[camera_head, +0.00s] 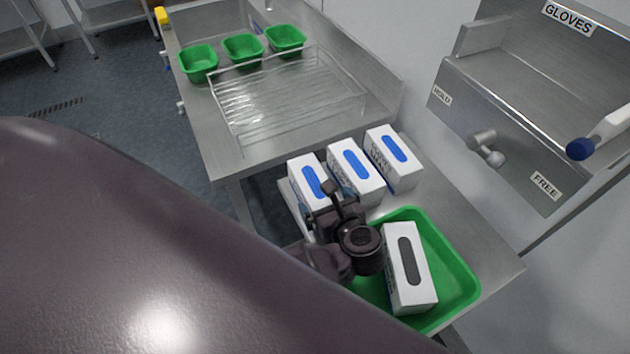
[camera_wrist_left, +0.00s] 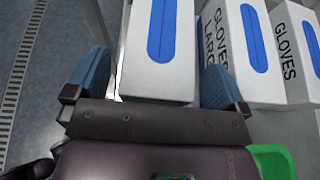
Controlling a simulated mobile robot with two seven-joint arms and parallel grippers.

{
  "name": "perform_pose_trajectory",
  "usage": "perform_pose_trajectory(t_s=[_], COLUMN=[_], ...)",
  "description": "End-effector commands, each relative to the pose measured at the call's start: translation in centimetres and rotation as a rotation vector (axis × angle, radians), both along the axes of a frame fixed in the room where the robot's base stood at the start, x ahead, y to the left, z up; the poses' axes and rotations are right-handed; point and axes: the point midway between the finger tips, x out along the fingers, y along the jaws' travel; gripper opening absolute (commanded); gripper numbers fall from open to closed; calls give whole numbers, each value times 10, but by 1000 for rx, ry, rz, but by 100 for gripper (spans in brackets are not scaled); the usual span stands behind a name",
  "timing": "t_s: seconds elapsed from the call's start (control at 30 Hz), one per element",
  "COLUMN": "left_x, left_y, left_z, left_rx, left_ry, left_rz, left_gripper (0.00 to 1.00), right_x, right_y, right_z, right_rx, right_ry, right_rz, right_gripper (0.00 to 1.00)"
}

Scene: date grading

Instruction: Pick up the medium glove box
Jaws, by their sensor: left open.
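Three white glove boxes with blue slots stand in a row on the steel bench: a left one (camera_head: 301,170), a middle one (camera_head: 354,164) and a right one (camera_head: 381,168). In the left wrist view the middle box (camera_wrist_left: 214,30) reads "GLOVES LARGE". No size is readable on the left box (camera_wrist_left: 146,75) or the right box, so I cannot tell which is medium. My left gripper (camera_head: 322,206) is open at the near end of the left box. Its blue fingers (camera_wrist_left: 156,78) stand on either side of that box. My right gripper is not in view.
A green tray (camera_head: 455,262) beside my left gripper holds another white box (camera_head: 419,291) with a dark slot. Behind are a clear rack (camera_head: 285,100) and three green bins (camera_head: 198,62). A steel station labelled "GLOVES" (camera_head: 568,18), with "HOLD" and "FREE" signs, is at right.

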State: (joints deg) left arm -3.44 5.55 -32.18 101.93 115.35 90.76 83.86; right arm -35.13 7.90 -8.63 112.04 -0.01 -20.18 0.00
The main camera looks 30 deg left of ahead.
Motion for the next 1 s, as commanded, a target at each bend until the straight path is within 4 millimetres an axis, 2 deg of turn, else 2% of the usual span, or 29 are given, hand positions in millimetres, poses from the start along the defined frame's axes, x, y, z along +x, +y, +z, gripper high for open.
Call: perform_pose_trajectory(t_s=[0.17,0.57,0.83,1.0], left_x=[0,0,0,0], left_y=[0,0,-1,-1], left_z=[0,0,3,20], left_rx=[0,-1,-2,-5], left_ry=[0,1,-3,-4], left_rz=[0,0,-1,1], left_gripper=[100,41,40,40], right_x=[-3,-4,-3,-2], right_y=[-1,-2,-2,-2], right_z=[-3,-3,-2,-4], right_rx=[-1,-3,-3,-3], right_ry=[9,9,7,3], right_rz=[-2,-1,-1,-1], right_gripper=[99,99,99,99])
